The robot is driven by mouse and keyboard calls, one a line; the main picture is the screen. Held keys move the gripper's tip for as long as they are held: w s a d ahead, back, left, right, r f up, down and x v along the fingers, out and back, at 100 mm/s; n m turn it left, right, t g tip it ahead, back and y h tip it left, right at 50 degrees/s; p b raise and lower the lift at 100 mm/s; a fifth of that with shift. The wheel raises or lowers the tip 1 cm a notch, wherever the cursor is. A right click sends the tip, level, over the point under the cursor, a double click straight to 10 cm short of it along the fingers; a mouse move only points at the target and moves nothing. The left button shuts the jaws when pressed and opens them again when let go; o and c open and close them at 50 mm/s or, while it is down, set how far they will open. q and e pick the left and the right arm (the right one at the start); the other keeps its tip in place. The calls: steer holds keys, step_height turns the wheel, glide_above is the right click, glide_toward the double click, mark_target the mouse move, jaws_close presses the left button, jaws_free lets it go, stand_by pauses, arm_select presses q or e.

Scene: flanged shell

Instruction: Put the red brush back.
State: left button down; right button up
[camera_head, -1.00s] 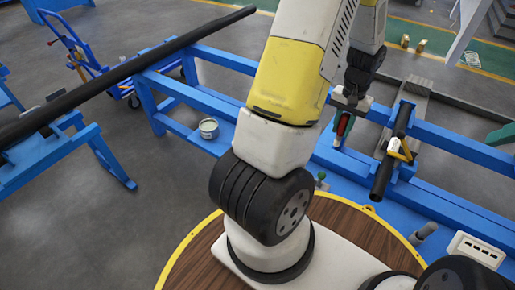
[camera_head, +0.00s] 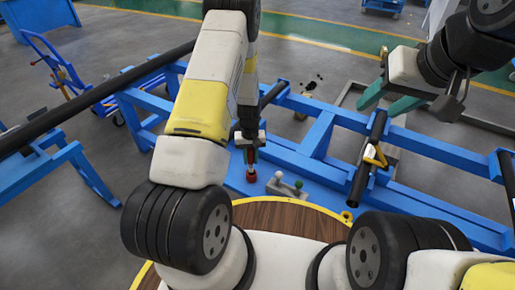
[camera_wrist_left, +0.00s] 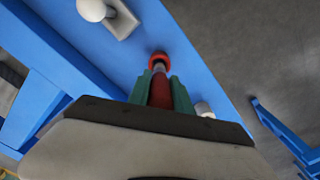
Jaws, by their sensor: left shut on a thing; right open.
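My left gripper (camera_head: 249,150) is shut on the red brush (camera_head: 251,174), which hangs upright, red end down, over the blue bench surface. In the left wrist view the red brush (camera_wrist_left: 161,88) sits between the green fingers of my left gripper (camera_wrist_left: 162,92), its round red end pointing away from the gripper. Whether that end touches the blue surface I cannot tell. My right gripper (camera_head: 385,102) is open and empty, its green fingers apart, above the blue frame at the right.
A pale block with a white knob (camera_head: 278,176) and a green knob (camera_head: 298,184) stands right of the brush. A black tube (camera_head: 367,160) with a yellow-white tool (camera_head: 375,156) lies further right. A pale round thing (camera_wrist_left: 204,109) is partly hidden behind my gripper.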

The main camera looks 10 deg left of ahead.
mark_target(251, 166)
arm_select(q)
steer(key=shift+d+f, duration=0.1)
steer(key=shift+f, duration=2.25)
steer(key=shift+f, duration=0.1)
steer(key=c, duration=1.2)
jaws_free()
steer(key=shift+o, duration=0.2)
